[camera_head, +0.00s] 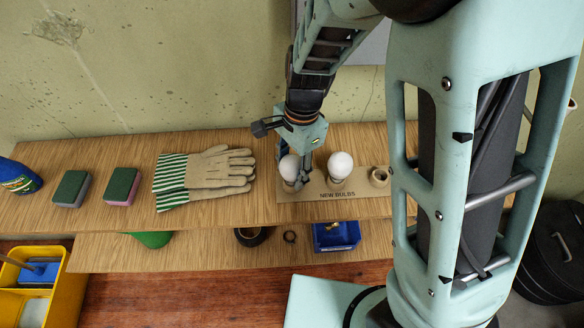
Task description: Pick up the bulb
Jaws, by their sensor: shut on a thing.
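Two bulbs show at the "NEW BULBS" board (309,196) on the wooden shelf. The right bulb (340,165) is white and stands with its globe up. The left bulb (289,168) looks shaded and beige, with my gripper (296,182) reaching down at it. My gripper is shut on this left bulb, and the fingers partly hide it. I cannot tell whether the bulb is clear of the board. To the right, an empty ring-like holder (380,177) sits on the board.
Striped work gloves (205,172), two sponges (71,188) (122,186) and a blue bottle (18,176) lie along the shelf to the left. A lower shelf holds a blue bin (337,236) and tape (251,236). The wall stands close behind.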

